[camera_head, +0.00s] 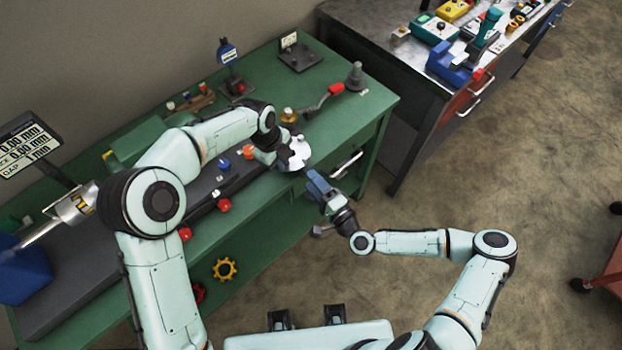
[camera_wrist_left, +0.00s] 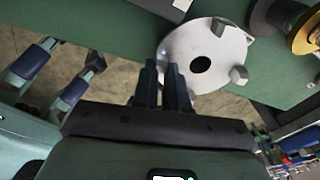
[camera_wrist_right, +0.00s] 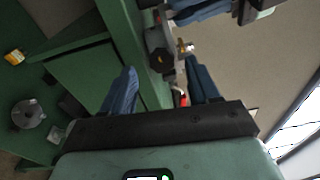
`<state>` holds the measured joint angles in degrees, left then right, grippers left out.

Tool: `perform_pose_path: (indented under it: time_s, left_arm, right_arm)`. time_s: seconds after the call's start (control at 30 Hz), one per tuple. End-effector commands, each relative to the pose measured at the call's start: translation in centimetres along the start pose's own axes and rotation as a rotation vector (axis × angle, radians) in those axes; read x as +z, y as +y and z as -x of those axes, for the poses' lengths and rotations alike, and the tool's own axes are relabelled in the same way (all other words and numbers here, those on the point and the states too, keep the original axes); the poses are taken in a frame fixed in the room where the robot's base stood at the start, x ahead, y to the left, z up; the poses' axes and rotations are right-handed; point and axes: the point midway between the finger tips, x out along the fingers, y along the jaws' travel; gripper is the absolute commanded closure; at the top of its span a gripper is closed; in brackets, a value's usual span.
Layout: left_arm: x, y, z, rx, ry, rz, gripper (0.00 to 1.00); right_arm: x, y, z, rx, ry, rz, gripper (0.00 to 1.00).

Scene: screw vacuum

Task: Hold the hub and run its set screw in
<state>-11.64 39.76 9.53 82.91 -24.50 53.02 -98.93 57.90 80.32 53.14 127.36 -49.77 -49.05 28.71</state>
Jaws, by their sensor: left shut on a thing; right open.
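A pale metal disc (camera_wrist_left: 215,60) with a dark central hole and block-like lugs, which I take for the hub, fills the upper middle of the left wrist view. It shows in the head view (camera_head: 297,152) near the bench's front edge. My left gripper (camera_wrist_left: 165,72) has its fingers close together at the disc's lower left edge; the exact grip is hard to see. My right gripper (camera_head: 333,176) is open and empty, just right of the disc and in front of the bench. Its fingers are wide apart in the right wrist view (camera_wrist_right: 160,88). I cannot make out the set screw.
The green bench (camera_head: 372,115) carries a red-handled tool (camera_head: 336,88), a brass-coloured part (camera_head: 289,115) and small stands. A display (camera_head: 28,143) stands at the left. A yellow gear (camera_head: 224,269) is at the bench's lower front.

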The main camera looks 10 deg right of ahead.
Motion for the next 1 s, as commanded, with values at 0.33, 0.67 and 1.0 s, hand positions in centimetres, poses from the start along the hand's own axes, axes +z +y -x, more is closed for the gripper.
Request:
perform_pose_path:
  time_s: [0.33, 0.67, 1.0]
  left_arm:
    - [-0.1, -0.1, 0.1, -0.003, 0.000, -0.001, 1.00]
    - [-0.1, -0.1, 0.1, -0.003, 0.000, -0.001, 1.00]
    - [-0.1, -0.1, 0.1, -0.003, 0.000, -0.001, 1.00]
  right_arm:
    - [-0.2, 0.1, 7.4, 0.005, 0.005, -0.001, 0.40]
    - [-0.1, 0.1, 10.2, 0.003, 0.002, -0.001, 0.40]
    - [0.1, 0.1, 10.1, 0.005, -0.002, 0.018, 0.40]
